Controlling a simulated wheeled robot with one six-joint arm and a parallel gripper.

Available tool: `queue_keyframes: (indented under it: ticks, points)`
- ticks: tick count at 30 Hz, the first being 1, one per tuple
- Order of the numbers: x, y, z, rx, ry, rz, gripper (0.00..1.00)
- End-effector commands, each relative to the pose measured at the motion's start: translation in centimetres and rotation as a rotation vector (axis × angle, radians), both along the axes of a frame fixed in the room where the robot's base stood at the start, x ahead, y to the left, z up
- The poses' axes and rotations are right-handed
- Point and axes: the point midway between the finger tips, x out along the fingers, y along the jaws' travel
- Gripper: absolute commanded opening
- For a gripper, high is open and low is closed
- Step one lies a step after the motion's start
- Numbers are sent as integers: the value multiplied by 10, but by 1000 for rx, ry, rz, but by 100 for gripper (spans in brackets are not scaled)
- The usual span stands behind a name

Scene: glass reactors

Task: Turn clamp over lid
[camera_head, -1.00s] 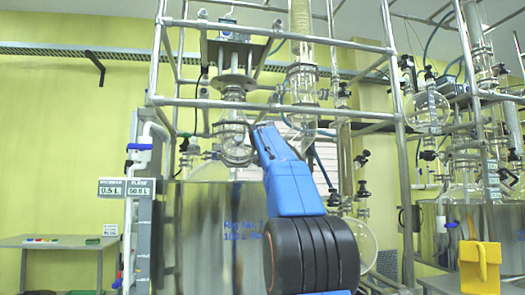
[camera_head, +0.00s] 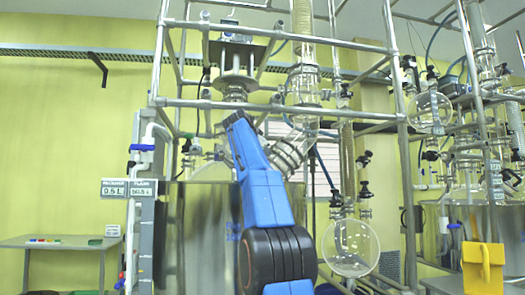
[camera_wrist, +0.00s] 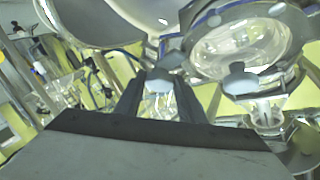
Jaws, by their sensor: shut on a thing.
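In the wrist view a round glass lid (camera_wrist: 240,45) sits in a metal ring at the upper right. My gripper (camera_wrist: 160,88) has its two dark fingers beside the ring. It is shut on a grey piece, seemingly part of the clamp (camera_wrist: 162,76), at the ring's lower left edge. The clamp's full shape and angle cannot be made out. A second grey knob (camera_wrist: 239,78) stands at the ring's lower rim, right of the fingers. In the head view my blue arm reaches up in front of the reactor (camera_head: 205,225) and hides the lid, clamp and fingers.
A metal tube frame (camera_head: 270,104) surrounds the reactor, with glass columns (camera_head: 303,75) above. A round flask (camera_head: 350,247) hangs at the right. A side table (camera_head: 60,242) stands at the left, and a yellow container (camera_head: 482,268) at the far right.

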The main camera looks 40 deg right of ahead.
Motion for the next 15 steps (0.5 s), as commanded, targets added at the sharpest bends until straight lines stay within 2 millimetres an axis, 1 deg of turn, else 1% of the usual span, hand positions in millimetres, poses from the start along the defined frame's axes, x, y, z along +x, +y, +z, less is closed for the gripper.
queue_keyframes:
  ticks: [9,15]
  points:
    - [3,-1,5,58,-45,-65,14]
    - [3,0,6,63,-49,-68,13]
